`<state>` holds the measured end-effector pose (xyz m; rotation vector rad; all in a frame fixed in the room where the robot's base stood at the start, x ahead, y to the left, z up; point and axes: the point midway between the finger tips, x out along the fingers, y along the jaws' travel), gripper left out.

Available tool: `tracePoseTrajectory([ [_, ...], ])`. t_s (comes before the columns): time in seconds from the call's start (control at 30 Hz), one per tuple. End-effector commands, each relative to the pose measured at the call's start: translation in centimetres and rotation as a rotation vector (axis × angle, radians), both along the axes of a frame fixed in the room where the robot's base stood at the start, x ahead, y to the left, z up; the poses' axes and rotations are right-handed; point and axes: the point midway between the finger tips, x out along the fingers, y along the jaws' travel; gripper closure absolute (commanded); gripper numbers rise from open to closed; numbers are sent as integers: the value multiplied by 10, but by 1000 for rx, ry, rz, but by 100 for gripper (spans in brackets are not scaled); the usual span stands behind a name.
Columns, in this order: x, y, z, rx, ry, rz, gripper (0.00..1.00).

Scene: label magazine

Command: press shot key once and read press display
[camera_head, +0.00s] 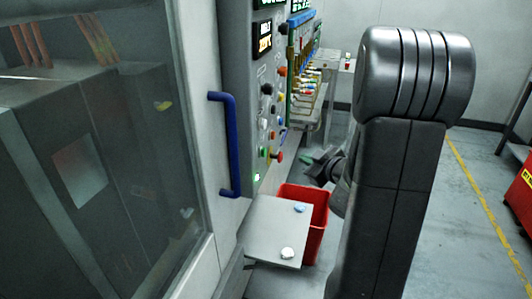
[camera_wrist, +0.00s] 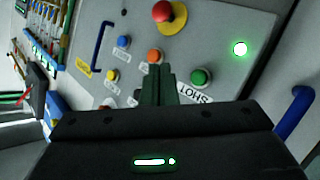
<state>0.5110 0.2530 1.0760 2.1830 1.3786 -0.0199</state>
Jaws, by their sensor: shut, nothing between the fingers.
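The shot key (camera_wrist: 201,77) is a green round button in the wrist view, with a white label reading SHOT below it. My gripper (camera_wrist: 158,72) is shut, its dark green fingers together and empty. The fingertips appear left of the shot key, below an orange button (camera_wrist: 155,56); I cannot tell the gap to the panel there. In the head view my gripper (camera_head: 312,160) is right of the control panel, apart from it. A lit display (camera_head: 263,36) with two lines is high on the panel; its digits are too small to read surely. The shot key is not clearly distinguishable in the head view.
A red stop button (camera_wrist: 165,11), blue button (camera_wrist: 123,41) and yellow button (camera_wrist: 112,75) are nearby. A green lamp (camera_wrist: 240,48) glows. A blue handle (camera_head: 226,145) stands out from the machine. A grey shelf (camera_head: 265,232) and red bin (camera_head: 316,222) lie below the panel.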

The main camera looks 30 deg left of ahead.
Motion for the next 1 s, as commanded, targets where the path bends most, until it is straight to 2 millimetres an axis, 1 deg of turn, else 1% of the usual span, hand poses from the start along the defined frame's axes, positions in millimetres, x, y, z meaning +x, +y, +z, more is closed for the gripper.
tracePoseTrajectory([
  [0.17, -4, 16, -1, 1, -3, 4, 100],
  [0.4, -12, 50, -2, 0, -3, 4, 100],
  [0.6, -18, 72, -2, 0, -2, 3, 100],
  [0.8, -20, 83, 0, 0, -1, 2, 100],
  [1.0, -20, 84, 0, 0, 0, 0, 100],
])
